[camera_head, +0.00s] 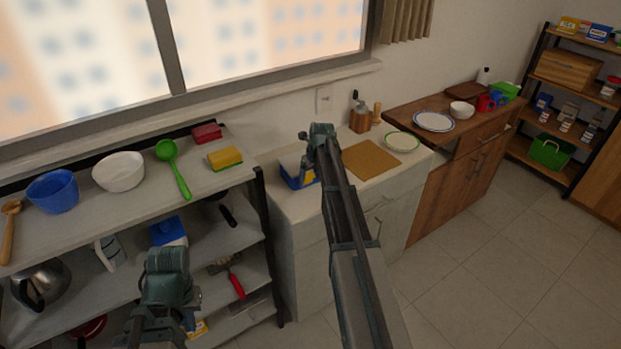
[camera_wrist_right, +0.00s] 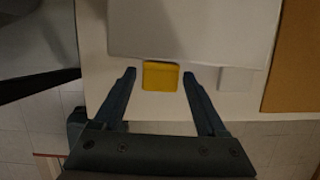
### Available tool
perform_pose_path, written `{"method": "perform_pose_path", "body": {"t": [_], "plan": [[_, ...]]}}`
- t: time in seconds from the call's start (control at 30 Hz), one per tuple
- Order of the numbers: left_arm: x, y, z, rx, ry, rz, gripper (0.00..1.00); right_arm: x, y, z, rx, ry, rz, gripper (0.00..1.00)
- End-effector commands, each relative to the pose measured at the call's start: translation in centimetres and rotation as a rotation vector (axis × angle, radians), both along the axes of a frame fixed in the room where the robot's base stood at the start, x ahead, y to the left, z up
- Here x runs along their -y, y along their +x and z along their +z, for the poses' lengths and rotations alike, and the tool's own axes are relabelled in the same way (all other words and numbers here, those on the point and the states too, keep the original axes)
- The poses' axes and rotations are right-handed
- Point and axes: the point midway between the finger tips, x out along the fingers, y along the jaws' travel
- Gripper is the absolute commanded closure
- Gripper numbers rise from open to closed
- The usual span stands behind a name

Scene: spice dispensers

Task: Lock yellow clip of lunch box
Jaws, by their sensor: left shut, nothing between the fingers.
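The lunch box (camera_head: 289,181), blue with a pale lid, sits on the counter in the head view, partly hidden by my right arm. In the right wrist view its pale lid (camera_wrist_right: 195,30) fills the top, and the yellow clip (camera_wrist_right: 160,76) sticks out from the lid's near edge. My right gripper (camera_wrist_right: 159,73) is open, with one finger on each side of the clip and gaps between; no contact shows. In the head view my right gripper (camera_head: 318,146) is over the box, fingers hidden. My left gripper (camera_head: 166,268) is shut and empty in front of the shelf.
A pale tab (camera_wrist_right: 237,79) lies right of the clip. A brown board (camera_head: 371,160) and a green-rimmed plate (camera_head: 402,141) are to the right on the counter. The shelf at left holds a yellow sponge (camera_head: 225,157), a green ladle (camera_head: 172,165) and bowls.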

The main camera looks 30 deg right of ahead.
Motion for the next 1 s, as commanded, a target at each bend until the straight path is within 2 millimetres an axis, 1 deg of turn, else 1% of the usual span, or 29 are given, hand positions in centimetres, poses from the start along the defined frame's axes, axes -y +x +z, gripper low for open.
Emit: {"method": "perform_pose_path", "body": {"t": [0.33, 0.53, 0.67, 0.77, 1.0], "plan": [[0.0, 0.0, 0.1, 0.000, 0.000, 0.000, 1.00, 0.0, 0.0, 0.1, 0.001, 0.000, 0.000, 0.20], [0.0, 0.0, 1.0, 0.000, 0.000, 0.000, 1.00, 0.0, -0.3, 1.0, 0.001, 0.000, 0.000, 0.20], [0.0, 0.0, 2.3, 0.000, 0.000, 0.000, 1.00, 0.0, -0.6, 2.3, 0.001, 0.000, 0.000, 0.20], [0.0, 0.0, 3.6, 0.000, 0.000, 0.000, 1.00, 0.0, -1.0, 3.6, 0.001, 0.000, 0.000, 0.20], [0.0, 0.0, 7.4, 0.000, 0.000, -0.001, 1.00, 0.0, -2.1, 7.4, 0.001, 0.000, 0.000, 0.20]]}}
